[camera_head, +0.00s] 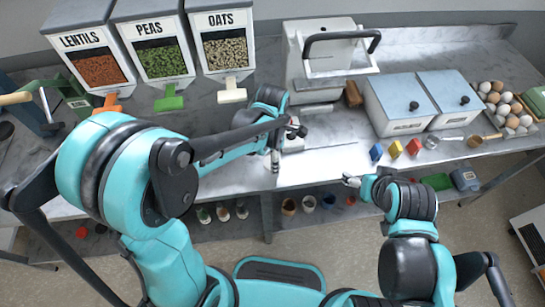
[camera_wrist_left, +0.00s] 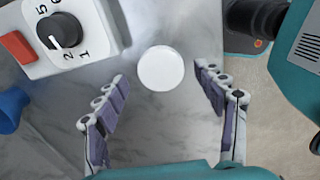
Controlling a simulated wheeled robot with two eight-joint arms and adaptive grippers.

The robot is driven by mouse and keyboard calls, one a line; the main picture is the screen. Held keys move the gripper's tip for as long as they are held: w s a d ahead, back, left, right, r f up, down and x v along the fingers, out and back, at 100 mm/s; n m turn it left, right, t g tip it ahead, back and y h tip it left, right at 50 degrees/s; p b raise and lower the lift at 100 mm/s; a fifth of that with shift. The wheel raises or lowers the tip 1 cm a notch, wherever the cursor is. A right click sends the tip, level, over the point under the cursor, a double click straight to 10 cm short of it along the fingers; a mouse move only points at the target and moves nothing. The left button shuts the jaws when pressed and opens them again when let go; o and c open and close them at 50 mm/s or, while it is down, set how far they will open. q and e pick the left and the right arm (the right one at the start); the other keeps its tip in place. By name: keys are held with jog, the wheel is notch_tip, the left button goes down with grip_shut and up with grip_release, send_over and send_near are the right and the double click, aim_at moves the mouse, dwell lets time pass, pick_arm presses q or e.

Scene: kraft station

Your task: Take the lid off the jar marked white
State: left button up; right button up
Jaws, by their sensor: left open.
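A round white disc (camera_wrist_left: 161,68), which looks like a jar lid from above, lies beyond and between my left fingertips in the left wrist view. No marking on it can be read, and any jar under it is hidden. My left gripper (camera_wrist_left: 163,88) is open around empty space, with the disc apart from both fingers. In the head view my left gripper (camera_head: 275,160) is low at the counter's front edge, partly hidden by its own arm. My right gripper (camera_head: 350,181) hangs near the front edge to the right; its fingers are too small to read.
A white box with a dial (camera_wrist_left: 62,32) and red button sits close left of the disc. A blue object (camera_wrist_left: 10,108) lies farther left. Food dispensers (camera_head: 160,50) stand at the back. Lidded bins (camera_head: 400,100) and eggs (camera_head: 505,105) are right. Several small containers (camera_head: 308,203) stand on the shelf below.

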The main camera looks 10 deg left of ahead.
pick_arm(q)
notch_tip(320, 180, up, 11)
jog(key=p, duration=0.3)
pick_arm(e)
notch_tip(320, 180, up, 3)
jog(key=shift+r, duration=0.2)
pick_arm(q)
jog(key=shift+s+f, duration=0.15)
jog(key=shift+f, duration=0.05)
pick_arm(e)
jog(key=shift+s, duration=0.15)
